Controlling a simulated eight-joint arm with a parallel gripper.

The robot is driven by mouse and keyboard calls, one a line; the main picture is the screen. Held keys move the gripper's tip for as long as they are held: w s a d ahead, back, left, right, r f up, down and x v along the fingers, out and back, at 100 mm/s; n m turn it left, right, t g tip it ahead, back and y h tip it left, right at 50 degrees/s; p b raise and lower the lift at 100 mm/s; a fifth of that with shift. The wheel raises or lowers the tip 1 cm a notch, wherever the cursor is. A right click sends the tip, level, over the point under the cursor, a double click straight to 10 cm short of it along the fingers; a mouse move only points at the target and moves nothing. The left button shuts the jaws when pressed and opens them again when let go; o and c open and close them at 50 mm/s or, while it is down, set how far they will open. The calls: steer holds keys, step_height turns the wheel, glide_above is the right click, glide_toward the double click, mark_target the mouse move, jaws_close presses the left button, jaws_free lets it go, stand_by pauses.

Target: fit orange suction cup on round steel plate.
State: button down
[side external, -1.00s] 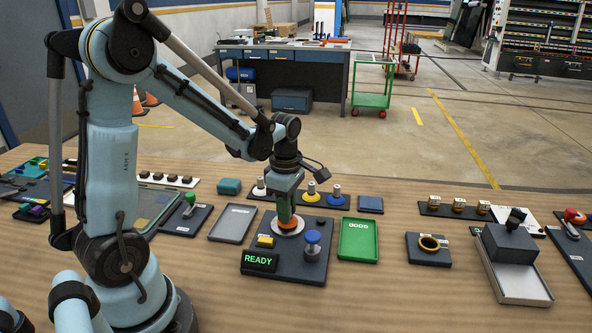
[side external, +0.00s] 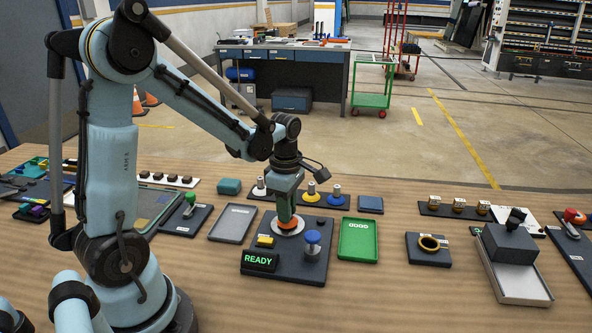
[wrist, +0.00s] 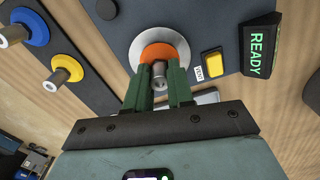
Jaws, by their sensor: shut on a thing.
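The orange suction cup (side external: 289,224) is at the round steel plate (side external: 280,232) on the dark fixture base (side external: 275,275). In the wrist view the orange cup (wrist: 158,52) lies over the middle of the pale plate (wrist: 181,39), whose rim shows around it. I cannot tell whether the cup is pressed flat. My gripper (side external: 288,212) is above the plate, pointing down. In the wrist view its green fingers (wrist: 160,85) are shut on the grey stem of the cup. The lower part of the stem is partly hidden by the fingers.
A yellow button (side external: 265,241), a blue-topped knob (side external: 312,237) and a READY display (side external: 260,262) share the base. A green GOOD tray (side external: 358,240) stands to the right. A rack behind holds yellow (side external: 310,187) and blue (side external: 337,190) cups. A grey tray (side external: 232,224) is at left.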

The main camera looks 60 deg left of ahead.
steer(key=shift+f, duration=0.2)
stand_by(0.4)
steer(key=c, duration=0.5)
jaws_free()
steer(key=shift+r, duration=3.5)
steer(key=shift+s+d+r+m+t, duration=0.25)
steer(key=shift+d+m, duration=0.25)
steer(key=shift+m, duration=0.5)
steer(key=s+d+r+m+t, duration=0.1)
steer(key=s+d+m+t, duration=0.1)
steer(key=m, duration=0.9)
steer(key=s+d+r+m+t, duration=0.1)
steer(key=s+d+m+t, duration=0.1)
steer(key=d+m+t, duration=0.2)
steer(key=d+m, duration=0.3)
steer(key=m, duration=0.4)
steer(key=shift+s+r+m+t, duration=0.2)
steer(key=shift+r+m+t, duration=0.1)
steer(key=shift+r+t, duration=0.05)
